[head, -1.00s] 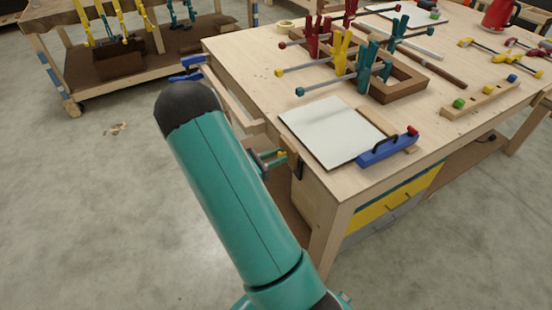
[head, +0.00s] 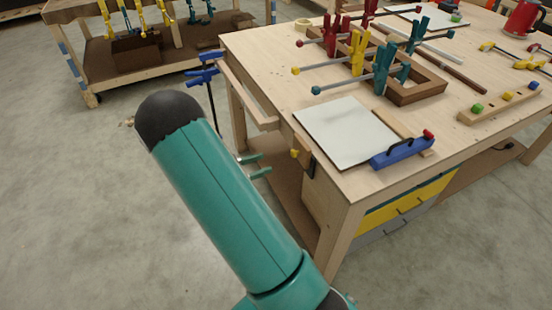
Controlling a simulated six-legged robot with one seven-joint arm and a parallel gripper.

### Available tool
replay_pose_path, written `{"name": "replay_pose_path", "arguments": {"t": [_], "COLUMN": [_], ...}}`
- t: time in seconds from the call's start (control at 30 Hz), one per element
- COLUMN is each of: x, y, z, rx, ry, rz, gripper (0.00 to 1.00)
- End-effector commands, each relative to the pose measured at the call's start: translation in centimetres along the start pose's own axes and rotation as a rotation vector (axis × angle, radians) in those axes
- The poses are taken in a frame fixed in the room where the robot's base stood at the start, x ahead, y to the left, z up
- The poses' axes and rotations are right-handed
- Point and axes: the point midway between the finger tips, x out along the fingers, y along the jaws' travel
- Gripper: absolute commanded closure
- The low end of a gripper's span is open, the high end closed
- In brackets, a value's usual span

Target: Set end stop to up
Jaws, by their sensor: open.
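A small fitting that looks like the end stop is on the near left edge of the workbench (head: 262,60). It has a pale wooden piece, a yellow knob (head: 295,153) on its left side and a dark part (head: 312,166) at its right. Whether it stands up or down is too small to tell. My gripper (head: 257,165) shows as two teal fingers past my forearm. It is open, empty and a little left of the yellow knob, apart from it. The rest of my gripper is hidden behind my forearm.
A white board (head: 345,132) and a blue tool with a black handle (head: 402,152) lie near this corner. Clamps hold a wooden frame (head: 418,92) further back. Blue clamps (head: 203,75) and a wooden rail (head: 248,97) jut from the left edge. The floor at left is mostly clear.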

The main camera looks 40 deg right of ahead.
Motion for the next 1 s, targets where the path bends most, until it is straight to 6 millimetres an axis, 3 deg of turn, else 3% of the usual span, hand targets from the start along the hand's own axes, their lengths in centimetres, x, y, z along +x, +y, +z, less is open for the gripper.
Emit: {"name": "replay_pose_path", "arguments": {"t": [0.1, 0.27, 0.83, 1.0], "x": [-2.0, -3.3, -3.5, -3.6], "y": [0.0, 0.0, 0.0, -0.8], "z": [0.0, 0.0, 0.1, 1.8], "rx": [0.001, 0.0, 0.002, 0.06], "ry": [-0.001, -0.001, 0.002, 0.072], "rz": [0.002, 0.0, -0.002, -0.043], "gripper": [0.53, 0.53, 0.53, 0.53]}}
